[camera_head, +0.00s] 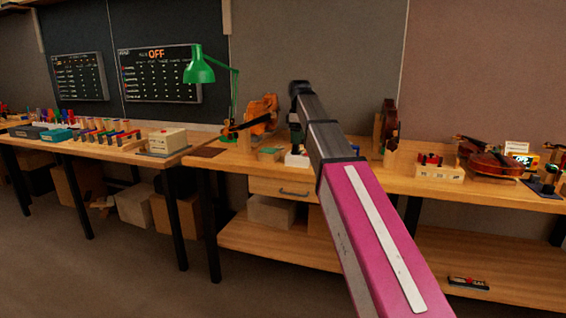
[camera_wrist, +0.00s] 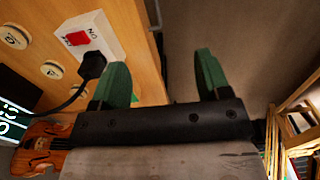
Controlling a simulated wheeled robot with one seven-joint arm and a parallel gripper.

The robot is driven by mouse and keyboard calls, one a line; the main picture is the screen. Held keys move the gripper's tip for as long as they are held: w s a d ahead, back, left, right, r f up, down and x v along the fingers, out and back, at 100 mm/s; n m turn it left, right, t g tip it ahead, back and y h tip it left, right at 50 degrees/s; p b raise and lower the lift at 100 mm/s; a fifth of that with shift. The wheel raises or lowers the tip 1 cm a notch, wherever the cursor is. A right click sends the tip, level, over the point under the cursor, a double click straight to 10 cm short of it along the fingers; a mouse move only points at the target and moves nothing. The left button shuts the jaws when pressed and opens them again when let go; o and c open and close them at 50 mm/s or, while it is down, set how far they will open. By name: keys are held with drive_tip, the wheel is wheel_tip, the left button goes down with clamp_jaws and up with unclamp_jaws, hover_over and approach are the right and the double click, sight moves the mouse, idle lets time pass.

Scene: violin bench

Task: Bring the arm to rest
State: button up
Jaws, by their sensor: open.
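My arm (camera_head: 370,235) reaches from the bottom of the head view up and away over the bench, its pink link nearest and its dark far end near the picture's middle. My gripper's fingers cannot be made out in the head view. In the wrist view my gripper (camera_wrist: 162,75) shows two green fingers standing well apart, with nothing between them. The left finger appears close to a black plug (camera_wrist: 92,66) on a white switch box (camera_wrist: 92,36); I cannot tell if they touch.
The workbench (camera_head: 420,180) carries a violin (camera_head: 490,160), an upright violin (camera_head: 390,122) and a green lamp (camera_head: 199,70). Another bench (camera_head: 105,152) at left holds small tools and a cream box (camera_head: 167,140). A dark strip (camera_head: 468,283) lies on the lower shelf (camera_head: 510,290).

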drive_tip(key=s+d+f+m, duration=0.2)
drive_tip(key=f, duration=0.5)
drive_tip(key=s+d+f+m, duration=0.1)
drive_tip(key=s+d+f, duration=0.1)
drive_tip(key=f, duration=0.6)
drive_tip(key=s+d+f+m, duration=0.3)
drive_tip(key=s+f, duration=0.4)
drive_tip(key=f, duration=0.3)
drive_tip(key=s+d+f+m, duration=0.3)
drive_tip(key=s+f, duration=0.4)
drive_tip(key=f, duration=0.3)
drive_tip(key=s+d+f+m, duration=0.3)
drive_tip(key=s+f+m, duration=0.2)
drive_tip(key=f, duration=0.6)
drive_tip(key=shift+s, duration=1.25)
